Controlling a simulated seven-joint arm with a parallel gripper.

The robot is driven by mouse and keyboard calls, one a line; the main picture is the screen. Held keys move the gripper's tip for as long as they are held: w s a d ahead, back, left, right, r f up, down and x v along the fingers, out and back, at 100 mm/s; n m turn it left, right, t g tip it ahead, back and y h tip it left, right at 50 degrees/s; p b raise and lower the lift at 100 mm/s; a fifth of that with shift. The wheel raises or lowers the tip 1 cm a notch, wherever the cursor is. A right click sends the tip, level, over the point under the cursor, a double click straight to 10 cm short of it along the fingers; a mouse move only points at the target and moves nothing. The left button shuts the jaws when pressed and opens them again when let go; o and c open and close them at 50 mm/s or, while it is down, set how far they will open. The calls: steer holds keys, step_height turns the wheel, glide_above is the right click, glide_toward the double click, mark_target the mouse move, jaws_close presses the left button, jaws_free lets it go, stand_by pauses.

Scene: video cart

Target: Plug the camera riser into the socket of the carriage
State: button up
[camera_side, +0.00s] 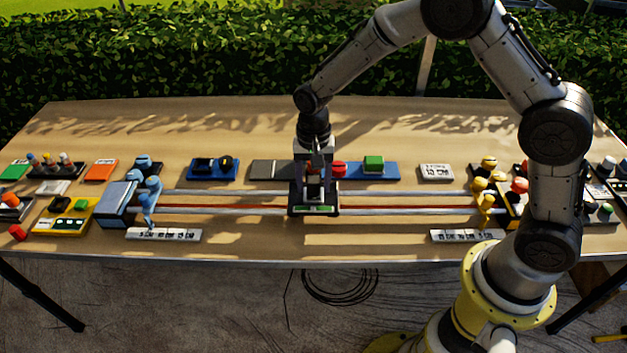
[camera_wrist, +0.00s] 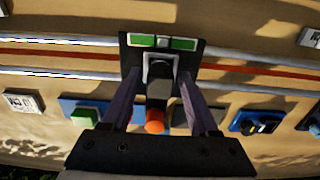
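The carriage (camera_side: 315,209) is a dark block with a green strip, sitting across the rails; it also shows in the wrist view (camera_wrist: 190,47) with two green strips. The riser, a dark upright piece with an orange-red end, stands between my fingers in the wrist view (camera_wrist: 158,90). Its lower end meets the grey-framed socket (camera_wrist: 151,66) on the carriage; how deep it sits is hidden. My gripper (camera_side: 314,187) is directly over the carriage, pointing down. Its fingers, also in the wrist view (camera_wrist: 160,82), are spread to either side of the riser, with gaps showing.
Silver rails with a red strip (camera_side: 235,206) run across the table. A blue end block (camera_side: 118,203) stands at left, yellow parts (camera_side: 487,205) at right. A blue plate with a green block (camera_side: 374,163) and a red knob (camera_side: 338,168) lie close behind.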

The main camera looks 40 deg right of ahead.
mark_target(313, 179)
steer(key=shift+r, duration=0.1)
steer(key=s+d+r+n+t, duration=0.1)
steer(key=s+d+r, duration=0.15)
steer(key=r, duration=0.75)
steer(key=s+d+r+n+t, duration=0.1)
steer(key=s+r, duration=0.3)
steer(key=r, duration=0.5)
steer(key=shift+s+d+r+n+t, duration=0.55)
steer(key=shift+s+n, duration=0.6)
steer(key=shift+s, duration=2.15)
steer(key=shift+s+d+r+n+t, duration=0.3)
steer(key=shift+s+d+n+t, duration=0.7)
steer(key=shift+s, duration=2.35)
steer(key=shift+s+d+r+n+t, duration=0.4)
steer(key=shift+s+n, duration=0.95)
steer(key=shift+s, duration=1.95)
steer(key=shift+d, duration=0.1)
